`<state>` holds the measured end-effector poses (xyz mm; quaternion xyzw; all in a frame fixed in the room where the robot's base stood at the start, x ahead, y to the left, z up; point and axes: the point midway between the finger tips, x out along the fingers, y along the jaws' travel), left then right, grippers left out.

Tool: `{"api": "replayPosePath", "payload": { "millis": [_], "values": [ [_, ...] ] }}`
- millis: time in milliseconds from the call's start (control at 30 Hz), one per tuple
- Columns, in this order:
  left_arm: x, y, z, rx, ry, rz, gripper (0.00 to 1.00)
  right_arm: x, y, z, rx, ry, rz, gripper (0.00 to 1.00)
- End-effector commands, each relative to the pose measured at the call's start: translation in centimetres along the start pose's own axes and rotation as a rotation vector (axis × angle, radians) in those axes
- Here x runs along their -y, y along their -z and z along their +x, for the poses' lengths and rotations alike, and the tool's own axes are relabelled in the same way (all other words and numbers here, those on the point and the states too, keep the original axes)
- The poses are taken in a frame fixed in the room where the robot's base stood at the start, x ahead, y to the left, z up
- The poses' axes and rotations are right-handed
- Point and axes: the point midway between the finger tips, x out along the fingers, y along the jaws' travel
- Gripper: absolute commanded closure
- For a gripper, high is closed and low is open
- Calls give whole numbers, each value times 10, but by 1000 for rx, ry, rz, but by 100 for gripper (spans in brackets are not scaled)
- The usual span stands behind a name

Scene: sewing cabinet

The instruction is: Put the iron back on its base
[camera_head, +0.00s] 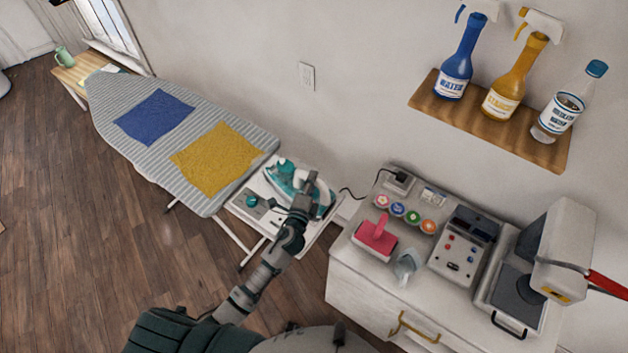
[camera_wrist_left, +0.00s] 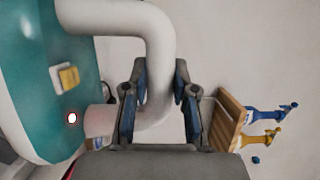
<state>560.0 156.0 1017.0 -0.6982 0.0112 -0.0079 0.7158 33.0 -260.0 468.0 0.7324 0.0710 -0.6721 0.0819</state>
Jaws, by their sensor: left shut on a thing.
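The teal and white iron (camera_head: 284,176) is at the wall end of the ironing board, over the white base (camera_head: 240,208) with its teal knob. In the head view my left gripper (camera_head: 309,186) reaches its handle and partly covers it. In the left wrist view the iron's teal body (camera_wrist_left: 35,80) fills the left side, and its white handle (camera_wrist_left: 125,15) runs between the fingers of my left gripper (camera_wrist_left: 159,100), shut on it. I cannot tell whether the iron touches the base. My right gripper is not in view.
The striped ironing board (camera_head: 120,100) carries a blue cloth (camera_head: 154,116) and a yellow cloth (camera_head: 216,158). A white cabinet (camera_head: 352,285) at right holds a pink-handled tool (camera_head: 376,235) and machines. A wooden shelf (camera_head: 440,108) with bottles hangs above. Wooden floor is clear at left.

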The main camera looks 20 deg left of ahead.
Motion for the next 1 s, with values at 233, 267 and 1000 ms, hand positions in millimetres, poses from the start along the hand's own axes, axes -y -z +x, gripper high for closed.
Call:
{"api": "replayPosePath", "payload": {
  "millis": [233,267,1000],
  "values": [
    [0,1,1,1,8,6,100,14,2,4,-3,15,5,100],
    [-1,2,1,1,8,6,100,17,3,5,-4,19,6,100],
    [-8,1,-42,2,-5,2,44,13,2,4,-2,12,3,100]
  ]
}}
